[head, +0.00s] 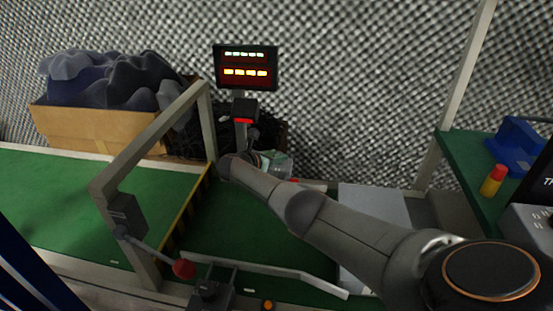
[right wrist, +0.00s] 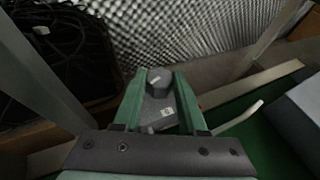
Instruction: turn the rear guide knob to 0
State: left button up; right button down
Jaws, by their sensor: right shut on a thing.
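The rear guide knob (right wrist: 157,88) is a dark grey piece with a short pale mark on top, seen between the green fingers in the right wrist view. A small white label with a dark sign sits just below it; I cannot read the sign or the knob's setting. My right gripper (right wrist: 158,79) is shut on the knob, one finger on each side. In the head view my right gripper (head: 274,163) is at the far side of the green belt, below the display post, and its hand and arm mostly hide the knob. My left gripper is not in view.
A two-row lit display (head: 246,67) stands behind the belt (head: 235,228). A metal frame (head: 150,140) rises at left, with a red-ended lever (head: 184,268) nearby. A green side table (head: 462,165) stands right.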

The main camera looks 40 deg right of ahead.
dwell(0.3)
jog(key=shift+c, duration=2.3)
grip_release()
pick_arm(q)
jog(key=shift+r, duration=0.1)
pick_arm(e)
jog(key=shift+a+r+p, duration=0.2)
jog(key=shift+p, duration=0.15)
pick_arm(q)
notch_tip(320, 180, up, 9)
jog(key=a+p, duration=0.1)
jog(key=p, duration=0.6)
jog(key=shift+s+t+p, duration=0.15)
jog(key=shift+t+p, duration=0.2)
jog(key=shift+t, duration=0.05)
pick_arm(e)
jog(key=v, duration=1.2)
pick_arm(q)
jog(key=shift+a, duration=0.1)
pick_arm(e)
jog(key=shift+f, duration=0.15)
